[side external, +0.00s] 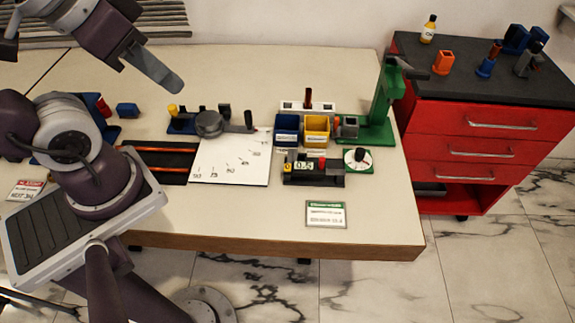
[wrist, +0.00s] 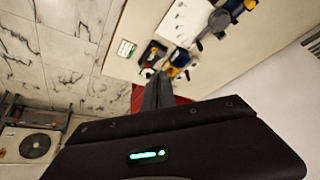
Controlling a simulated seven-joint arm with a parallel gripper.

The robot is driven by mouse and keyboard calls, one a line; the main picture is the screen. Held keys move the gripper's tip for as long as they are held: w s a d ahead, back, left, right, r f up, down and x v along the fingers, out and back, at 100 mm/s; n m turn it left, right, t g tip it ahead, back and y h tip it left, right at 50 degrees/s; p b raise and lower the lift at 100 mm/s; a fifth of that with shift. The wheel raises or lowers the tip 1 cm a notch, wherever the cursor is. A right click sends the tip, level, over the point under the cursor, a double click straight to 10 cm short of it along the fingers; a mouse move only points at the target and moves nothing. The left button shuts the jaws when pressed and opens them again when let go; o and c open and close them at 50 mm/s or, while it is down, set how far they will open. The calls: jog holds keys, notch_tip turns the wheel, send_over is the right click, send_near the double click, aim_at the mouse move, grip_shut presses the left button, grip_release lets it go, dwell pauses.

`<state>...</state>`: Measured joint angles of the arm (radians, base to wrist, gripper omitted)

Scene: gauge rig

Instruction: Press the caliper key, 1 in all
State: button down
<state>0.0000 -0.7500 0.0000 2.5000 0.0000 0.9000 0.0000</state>
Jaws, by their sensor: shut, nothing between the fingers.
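A dark box with a small display (side external: 305,164), a yellow part at its left and a red part on top stands near the table's front right. I cannot tell which part, if any, is the caliper key. In the wrist view a dark box (wrist: 152,52) shows just beyond my fingers. My gripper (side external: 174,84) is shut and empty, high above the back left of the table, well apart from the box. Its closed fingers also show in the wrist view (wrist: 157,92).
A blue bin (side external: 287,128) and a yellow bin (side external: 317,129) stand behind the box. A green stand (side external: 382,105) rises at right, a round dial (side external: 358,158) beside the box. A white sheet (side external: 232,160) lies left. A green-headed card (side external: 326,214) lies in front.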

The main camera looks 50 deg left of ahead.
dwell(0.7)
jog(key=w+a+f+m+g+y, duration=0.25)
jog(key=a+f+m+y, duration=0.35)
jog(key=m, duration=0.4)
jog(key=m+t+h, duration=0.3)
jog(key=m+t, duration=0.3)
jog(key=m, duration=2.5)
send_over(285, 170)
notch_tip(285, 170, down, 14)
jog(key=f, duration=0.1)
jog(key=shift+r+g, duration=0.25)
jog(key=shift+r, duration=0.05)
jog(key=shift+f, duration=4.4)
